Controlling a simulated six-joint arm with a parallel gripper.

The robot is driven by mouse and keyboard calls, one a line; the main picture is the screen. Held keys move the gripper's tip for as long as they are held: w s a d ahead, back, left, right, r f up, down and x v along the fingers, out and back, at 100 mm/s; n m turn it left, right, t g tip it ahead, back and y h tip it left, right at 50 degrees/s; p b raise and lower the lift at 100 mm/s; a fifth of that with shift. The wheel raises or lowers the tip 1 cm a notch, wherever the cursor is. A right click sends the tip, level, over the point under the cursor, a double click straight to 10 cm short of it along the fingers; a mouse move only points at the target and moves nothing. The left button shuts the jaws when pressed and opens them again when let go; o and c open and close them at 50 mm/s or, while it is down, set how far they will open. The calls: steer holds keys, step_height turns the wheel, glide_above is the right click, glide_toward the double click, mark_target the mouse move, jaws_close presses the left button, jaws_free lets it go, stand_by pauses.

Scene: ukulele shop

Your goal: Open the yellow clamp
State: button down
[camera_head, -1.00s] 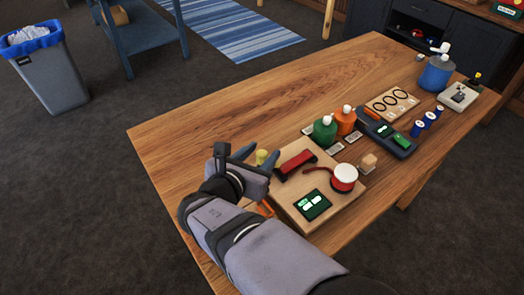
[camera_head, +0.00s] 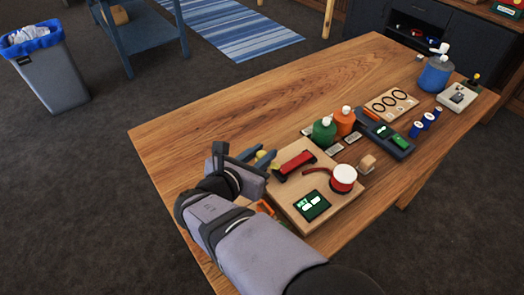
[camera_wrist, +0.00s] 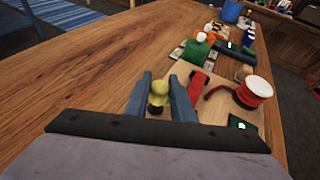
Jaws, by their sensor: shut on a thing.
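The yellow clamp (camera_wrist: 158,94) shows as a yellow, rounded top with a darker part below it. It sits between the two blue-grey fingers of my gripper (camera_wrist: 160,88), which is shut on it. In the head view only a small part of the yellow clamp (camera_head: 263,157) shows, beside the fingers of my gripper (camera_head: 256,158). The rest of it is hidden by my gripper. It stands at the left end of a pale wooden board (camera_head: 325,178).
The board carries a red bar (camera_head: 296,165), a red-and-white round part (camera_head: 343,178) and a small green display (camera_head: 312,205). Green (camera_head: 324,131) and orange (camera_head: 345,120) bottles stand behind. The wooden table (camera_head: 230,110) is clear to the far left.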

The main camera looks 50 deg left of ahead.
steer(key=m+h+p, duration=0.3)
steer(key=shift+r+t, duration=0.15)
steer(key=shift+t, duration=0.25)
steer(key=shift+m+h+p, duration=1.1)
steer(key=shift+m+h, duration=0.2)
steer(key=shift+h, duration=0.5)
steer(key=shift+m+h, duration=0.5)
steer(key=shift+m, duration=0.1)
steer(key=c, duration=1.5)
jaws_free()
steer(key=shift+d, duration=0.1)
